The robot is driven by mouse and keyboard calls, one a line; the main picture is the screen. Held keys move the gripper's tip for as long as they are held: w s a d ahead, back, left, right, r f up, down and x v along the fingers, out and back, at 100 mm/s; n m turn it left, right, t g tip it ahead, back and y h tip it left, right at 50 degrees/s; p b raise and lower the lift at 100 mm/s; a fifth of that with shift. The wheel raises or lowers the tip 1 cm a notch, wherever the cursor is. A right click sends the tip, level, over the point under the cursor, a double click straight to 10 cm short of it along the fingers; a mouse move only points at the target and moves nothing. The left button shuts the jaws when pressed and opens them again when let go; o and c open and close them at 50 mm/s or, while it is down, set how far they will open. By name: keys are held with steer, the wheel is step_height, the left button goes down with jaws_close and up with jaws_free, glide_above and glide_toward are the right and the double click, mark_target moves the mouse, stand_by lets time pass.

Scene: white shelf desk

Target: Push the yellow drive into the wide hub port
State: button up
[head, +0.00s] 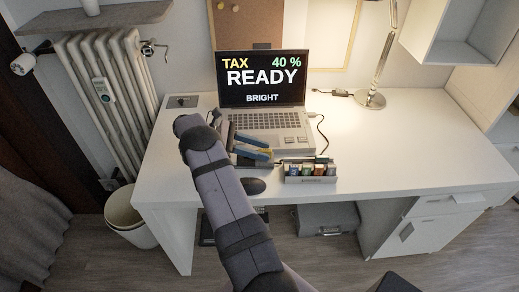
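My gripper (268,153) is over the desk in front of the laptop's left half. A grey holder (311,180) with several small coloured drives stands near the desk's front edge, right of my gripper. I cannot pick out the yellow drive for sure. A dark, flat strip (296,160) just behind the holder may be the hub; its ports cannot be made out.
An open laptop (262,120) showing "TAX 40 % READY BRIGHT" stands behind my gripper. A cable (324,134) runs from its right side toward the strip. A lamp (371,99) stands at the back right. The white desk (420,150) is clear on the right.

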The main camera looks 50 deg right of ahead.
steer(key=shift+w, duration=0.1)
steer(key=b+v, duration=0.1)
steer(key=v, duration=0.3)
steer(key=shift+w+a+b, duration=0.2)
steer(key=shift+b, duration=0.1)
steer(key=shift+v, duration=1.35)
steer(key=shift+s+r, duration=0.1)
steer(key=shift+r, duration=0.05)
